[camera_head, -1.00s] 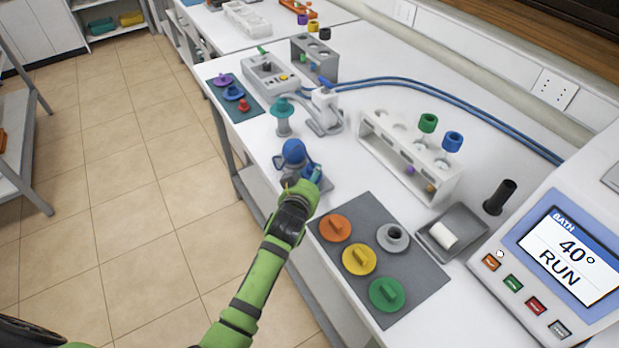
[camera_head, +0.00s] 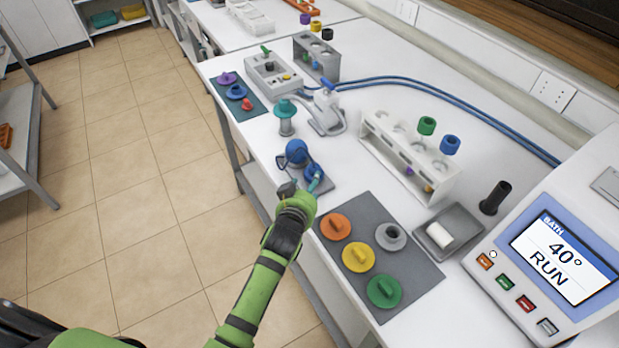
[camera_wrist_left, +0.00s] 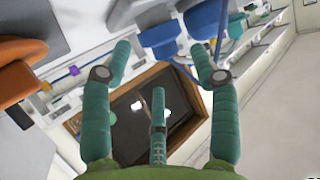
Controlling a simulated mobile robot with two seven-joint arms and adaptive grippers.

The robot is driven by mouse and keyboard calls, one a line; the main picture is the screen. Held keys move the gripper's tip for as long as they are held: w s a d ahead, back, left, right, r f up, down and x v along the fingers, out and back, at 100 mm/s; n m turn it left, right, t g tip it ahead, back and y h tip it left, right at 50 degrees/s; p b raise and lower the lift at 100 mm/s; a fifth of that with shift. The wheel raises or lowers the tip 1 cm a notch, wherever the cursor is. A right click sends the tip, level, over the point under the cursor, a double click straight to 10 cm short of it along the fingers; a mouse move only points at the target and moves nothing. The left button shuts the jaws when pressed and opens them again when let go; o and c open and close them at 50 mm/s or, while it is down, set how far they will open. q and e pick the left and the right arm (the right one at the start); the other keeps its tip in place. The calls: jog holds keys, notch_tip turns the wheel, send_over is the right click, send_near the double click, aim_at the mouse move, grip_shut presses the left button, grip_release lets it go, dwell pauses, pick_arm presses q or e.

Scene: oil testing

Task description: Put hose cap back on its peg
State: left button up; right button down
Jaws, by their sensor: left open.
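A rounded blue piece (camera_head: 296,151) and a second blue piece (camera_head: 313,173) sit close together at a small grey base near the table's front edge. I cannot tell which is the hose cap, and no bare peg stands out clearly. My left gripper (camera_head: 302,186) is open just in front of them, with its fingers spread. In the left wrist view the gripper (camera_wrist_left: 160,58) has its teal fingers apart. One blue piece (camera_wrist_left: 160,38) is just beyond the fingertips, and the other (camera_wrist_left: 206,18) is close to the right finger. Contact is unclear. My right gripper is not in view.
A grey mat (camera_head: 407,295) with orange, yellow and green caps lies to the right of the gripper. A teal-topped post (camera_head: 285,115) and a white dispenser (camera_head: 326,108) stand behind. A white tube rack (camera_head: 405,160) is further right.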

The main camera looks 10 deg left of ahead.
pick_arm(q)
jog(key=shift+p+v, duration=1.4)
jog(key=shift+v, duration=2)
